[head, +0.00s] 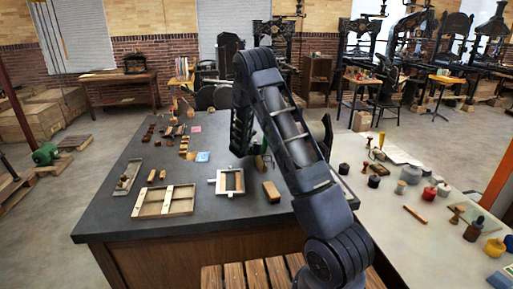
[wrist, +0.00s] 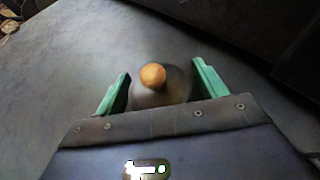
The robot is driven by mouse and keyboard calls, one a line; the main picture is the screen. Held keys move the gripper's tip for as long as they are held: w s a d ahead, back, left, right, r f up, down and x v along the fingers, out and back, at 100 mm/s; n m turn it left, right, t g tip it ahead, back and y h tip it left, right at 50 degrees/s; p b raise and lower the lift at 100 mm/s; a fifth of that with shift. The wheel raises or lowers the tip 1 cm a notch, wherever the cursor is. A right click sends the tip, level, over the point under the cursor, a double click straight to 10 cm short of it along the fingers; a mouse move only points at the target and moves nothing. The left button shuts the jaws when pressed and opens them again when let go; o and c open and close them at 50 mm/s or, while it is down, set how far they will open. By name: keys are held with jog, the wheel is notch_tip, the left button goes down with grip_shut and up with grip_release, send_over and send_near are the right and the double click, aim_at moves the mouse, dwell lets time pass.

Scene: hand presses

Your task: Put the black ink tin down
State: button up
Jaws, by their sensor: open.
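My gripper (wrist: 161,70) is open, with its two green fingers apart in the wrist view. Between them stands a dark, rounded thing with an orange-brown knob on top, which appears to be the black ink tin (wrist: 162,98). It rests upright on a dark grey surface, and narrow gaps show between it and the fingers. Its lower part is hidden by the gripper body. In the head view my gripper (head: 260,161) is low over the right part of the dark table, mostly hidden behind my arm; the tin between the fingers cannot be made out there.
The dark table (head: 112,222) holds a wooden tray (head: 165,213), a light frame (head: 230,182), a brown block (head: 271,191) and small wooden pieces. On the right, a pale table (head: 385,235) carries several jars and tins, including dark ones (head: 374,181). The dark table's front left is clear.

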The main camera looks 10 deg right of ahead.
jog(key=shift+r, duration=0.15)
jog(key=v, duration=1.2)
